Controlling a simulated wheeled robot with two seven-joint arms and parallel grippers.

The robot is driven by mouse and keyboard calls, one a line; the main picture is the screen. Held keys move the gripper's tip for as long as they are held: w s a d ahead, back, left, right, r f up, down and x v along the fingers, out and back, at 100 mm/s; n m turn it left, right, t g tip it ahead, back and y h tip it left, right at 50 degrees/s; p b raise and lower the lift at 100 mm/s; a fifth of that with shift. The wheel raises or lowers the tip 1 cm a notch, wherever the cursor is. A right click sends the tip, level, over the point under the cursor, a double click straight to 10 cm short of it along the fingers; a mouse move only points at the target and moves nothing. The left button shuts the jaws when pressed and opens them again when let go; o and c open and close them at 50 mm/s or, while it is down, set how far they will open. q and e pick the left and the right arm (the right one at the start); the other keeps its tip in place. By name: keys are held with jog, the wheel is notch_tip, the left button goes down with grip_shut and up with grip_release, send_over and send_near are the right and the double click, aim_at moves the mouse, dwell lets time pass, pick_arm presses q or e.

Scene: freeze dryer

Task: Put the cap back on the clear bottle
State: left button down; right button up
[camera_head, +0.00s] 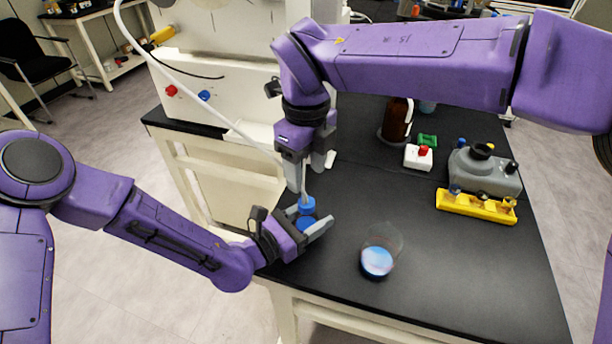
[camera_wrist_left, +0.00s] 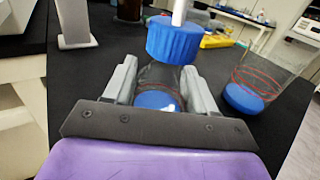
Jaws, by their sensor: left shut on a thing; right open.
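The clear bottle (camera_wrist_left: 158,78) with blue liquid in it stands between the fingers of my left gripper (camera_wrist_left: 160,92), which is shut on it. In the head view, my left gripper (camera_head: 312,228) is low at the table's left edge. The blue ribbed cap (camera_wrist_left: 174,42) is at the top of the bottle, with a white tube (camera_wrist_left: 180,12) rising from it. The cap (camera_head: 306,204) also shows in the head view. I cannot tell whether it is fully seated. My right gripper (camera_head: 307,178) is open just above the cap, pointing down.
A clear beaker (camera_head: 378,258) with blue liquid stands right of the bottle. Further back are a yellow rack (camera_head: 475,206), a grey device (camera_head: 484,172), a white box (camera_head: 418,158) and a brown bottle (camera_head: 397,120). The white machine (camera_head: 215,95) is at the back left.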

aim_at(306, 202)
jog(key=shift+f, duration=4.05)
grip_shut()
jog(key=shift+o, duration=0.6)
grip_release()
